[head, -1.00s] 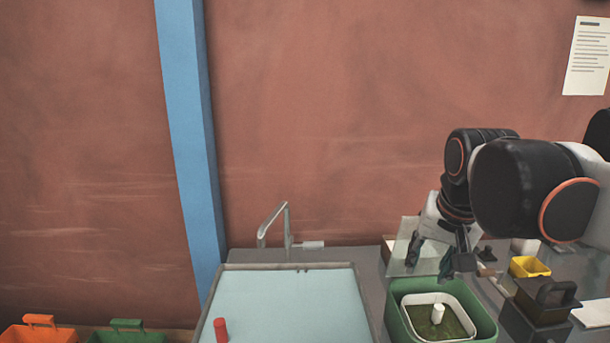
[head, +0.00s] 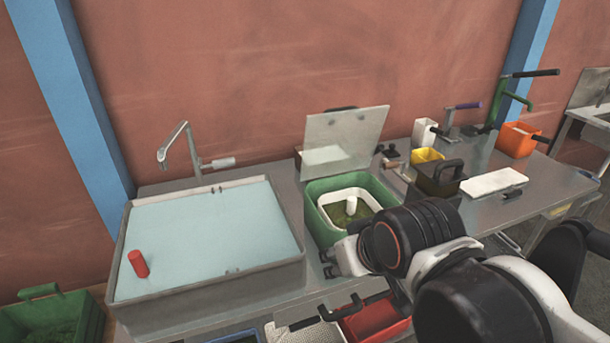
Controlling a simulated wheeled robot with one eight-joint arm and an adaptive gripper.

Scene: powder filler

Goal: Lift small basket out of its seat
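The item that looks like the small basket, a white-rimmed square basket (head: 325,197), sits down inside a green tub (head: 322,230) on the counter. A white upright knob (head: 351,207) stands in its middle, over a dark green inside. My gripper (head: 329,264) is at the tub's near side by the counter's front, apart from the basket. Its two dark fingertips show with a gap between them and nothing visible held. My wrist hides the tub's near right corner.
A clear raised panel (head: 345,135) stands behind the tub. A water-filled basin (head: 210,235) with a red cylinder (head: 138,263) is left. A yellow bin (head: 427,156) and a dark handled box (head: 440,182) are right. A red bin (head: 375,320) is below the counter.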

